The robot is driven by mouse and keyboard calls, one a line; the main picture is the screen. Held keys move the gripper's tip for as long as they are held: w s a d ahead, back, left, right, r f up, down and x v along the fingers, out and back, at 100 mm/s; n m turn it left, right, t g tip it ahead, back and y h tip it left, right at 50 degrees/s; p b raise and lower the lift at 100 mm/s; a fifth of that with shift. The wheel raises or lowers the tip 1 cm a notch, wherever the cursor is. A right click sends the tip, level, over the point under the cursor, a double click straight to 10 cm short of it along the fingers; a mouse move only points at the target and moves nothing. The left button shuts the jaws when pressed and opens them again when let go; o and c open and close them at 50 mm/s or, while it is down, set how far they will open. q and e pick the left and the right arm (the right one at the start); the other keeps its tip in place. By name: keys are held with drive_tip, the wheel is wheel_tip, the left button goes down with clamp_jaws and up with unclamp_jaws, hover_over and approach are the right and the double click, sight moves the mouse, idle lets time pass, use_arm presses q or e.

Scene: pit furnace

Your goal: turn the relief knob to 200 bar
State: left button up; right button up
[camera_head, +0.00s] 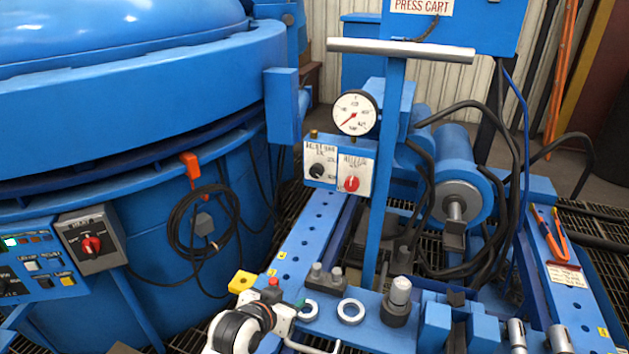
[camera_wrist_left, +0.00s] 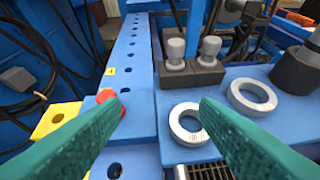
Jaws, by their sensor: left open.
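Two small white control plates stand below the pressure gauge (camera_head: 355,112) on the press cart. The left plate carries a black knob (camera_head: 317,170), which seems to be the relief knob; its scale is too small to read. The right plate carries a red knob (camera_head: 351,183). The gauge needle points to the lower left. My left gripper (camera_head: 298,310) is low in the head view, over the cart's front, well below and nearer than the knobs. In the left wrist view its teal fingers (camera_wrist_left: 160,108) are apart with nothing held. The knobs are not seen there. My right gripper is out of view.
Two metal rings (camera_head: 351,311) lie on the blue cart deck near the gripper, beside a post with a round top (camera_head: 399,292). A perforated blue rail (camera_head: 308,232) leads back to the plates. A T-handle (camera_head: 401,49) and hoses stand to the right.

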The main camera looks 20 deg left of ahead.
sight(315, 174)
use_arm(q)
drive_tip(key=w+a+r+n+t, duration=0.15)
drive_tip(key=w+r+t, duration=0.55)
drive_tip(key=w+r, duration=0.85)
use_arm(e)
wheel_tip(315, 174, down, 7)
use_arm(q)
drive_tip(key=shift+y, duration=0.3)
drive_tip(key=w, duration=0.3)
drive_tip(key=w+b, duration=0.1)
drive_tip(key=w, duration=0.3)
drive_tip(key=w+f+b, duration=0.1)
drive_tip(key=w, duration=0.2)
drive_tip(key=shift+w+a, duration=0.2)
drive_tip(key=shift+w, duration=0.75)
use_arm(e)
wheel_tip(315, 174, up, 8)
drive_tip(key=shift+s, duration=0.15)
use_arm(q)
drive_tip(key=c, duration=1)
